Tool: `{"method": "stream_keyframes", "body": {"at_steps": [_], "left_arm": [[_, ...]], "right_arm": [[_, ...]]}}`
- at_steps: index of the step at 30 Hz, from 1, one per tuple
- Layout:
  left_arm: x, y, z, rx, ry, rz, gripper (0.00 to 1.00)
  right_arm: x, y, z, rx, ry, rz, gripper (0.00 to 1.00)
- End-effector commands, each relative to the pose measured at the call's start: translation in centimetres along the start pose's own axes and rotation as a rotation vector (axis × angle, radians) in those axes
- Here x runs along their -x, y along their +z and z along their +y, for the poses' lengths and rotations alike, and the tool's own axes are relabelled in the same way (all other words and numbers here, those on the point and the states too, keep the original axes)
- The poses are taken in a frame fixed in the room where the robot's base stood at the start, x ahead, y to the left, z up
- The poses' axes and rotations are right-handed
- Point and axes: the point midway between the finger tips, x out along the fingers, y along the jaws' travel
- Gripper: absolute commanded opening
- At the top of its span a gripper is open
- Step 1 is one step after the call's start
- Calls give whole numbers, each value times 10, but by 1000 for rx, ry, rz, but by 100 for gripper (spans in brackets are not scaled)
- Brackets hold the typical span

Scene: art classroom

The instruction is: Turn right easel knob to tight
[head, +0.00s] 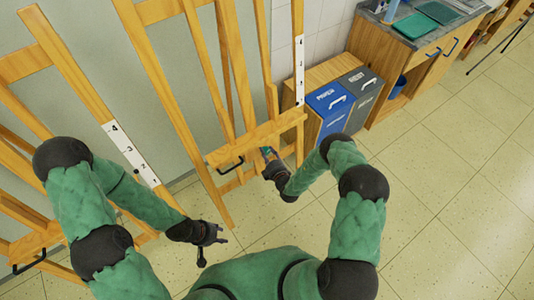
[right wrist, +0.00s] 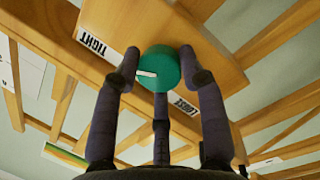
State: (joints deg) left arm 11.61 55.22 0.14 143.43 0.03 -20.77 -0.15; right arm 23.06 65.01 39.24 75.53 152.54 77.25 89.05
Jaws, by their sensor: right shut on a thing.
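The easel knob (right wrist: 163,66) is a round teal disc with a white pointer line, on the underside of a wooden easel bar (right wrist: 215,75) in the right wrist view. The pointer points to the left of the picture. A TIGHT label (right wrist: 93,43) is at the upper left of the knob and a LOOSE label (right wrist: 187,106) is at the lower right. My right gripper (right wrist: 159,64) is shut on the knob, with dark fingers at its sides. In the head view, my right gripper (head: 268,158) is beside the middle easel (head: 255,137). My left gripper (head: 211,245) is open and empty.
Another wooden easel (head: 62,60) stands at the left. A blue paper bin (head: 325,97) and a grey bin (head: 362,85) stand behind the middle easel. A wooden cabinet (head: 400,60) is at the back right.

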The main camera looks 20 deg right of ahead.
Motion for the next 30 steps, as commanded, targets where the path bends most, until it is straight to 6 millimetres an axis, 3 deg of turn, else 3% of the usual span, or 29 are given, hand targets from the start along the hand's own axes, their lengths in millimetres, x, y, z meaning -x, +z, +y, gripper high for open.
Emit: {"method": "stream_keyframes", "body": {"at_steps": [9,10,12,23,30], "left_arm": [[0,0,0,0,0,0,40],[0,0,0,0,0,0,40],[0,0,0,0,0,0,40],[0,0,0,0,0,0,40],[0,0,0,0,0,0,40]], "right_arm": [[3,-4,-6,-4,-14,6,9],[3,-4,-6,-4,-14,6,47],[3,-4,-6,-4,-13,6,64],[3,-1,-2,-1,-5,2,64],[32,0,-2,-3,-5,0,64]]}}
